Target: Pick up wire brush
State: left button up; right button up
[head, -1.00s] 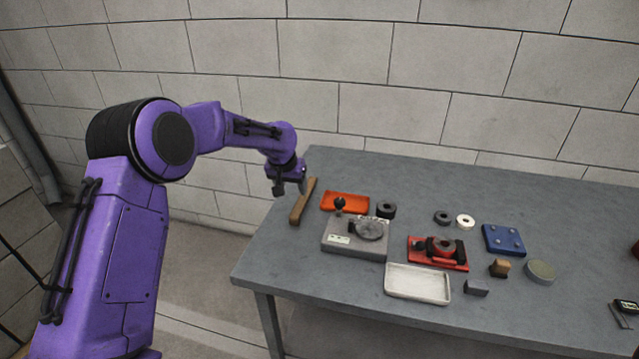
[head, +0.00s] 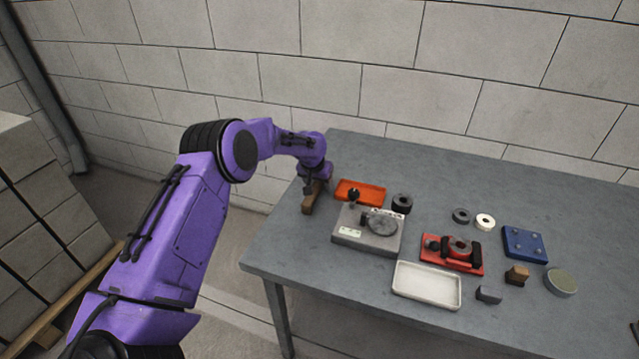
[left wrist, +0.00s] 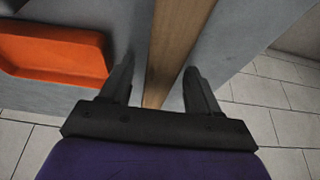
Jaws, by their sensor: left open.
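The wire brush (head: 309,203) lies near the left edge of the table, and its wooden body shows. My left gripper (head: 308,187) is over it in the head view and hides its far part. In the left wrist view the brush's wooden strip (left wrist: 175,45) runs between the two open fingers of my left gripper (left wrist: 158,90), with a gap on each side. No bristles can be made out. My right gripper is not in view.
An orange tray (head: 361,192) lies just right of the brush. A grey device with a round plate (head: 367,236), a red fixture (head: 452,256), a white tray (head: 427,287) and a blue block (head: 525,243) stand further right. A block wall rises behind the table.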

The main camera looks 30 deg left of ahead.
pick_arm(q)
jog(key=shift+f, duration=0.1)
dwell(0.4)
jog(key=c, duration=1.1)
jog(key=shift+r+b, duration=0.3)
jog(key=shift+r, duration=0.15)
jog(key=shift+w+r+b, duration=0.1)
jog(key=shift+r+b, duration=0.35)
jog(key=shift+r, duration=0.45)
jog(key=s+d+r, duration=0.2)
jog(key=s+r, duration=0.1)
jog(key=s, duration=0.1)
jog(key=s+d+r+b, duration=0.1)
jog(key=s+d+r, duration=0.2)
jog(key=s+r, duration=0.1)
jog(key=s+d+r+b, duration=0.1)
jog(key=s+d+r, duration=0.1)
jog(key=s+r, duration=0.1)
jog(key=shift+s+d+r, duration=0.3)
jog(key=shift+s+r, duration=0.05)
jog(key=shift+s, duration=0.2)
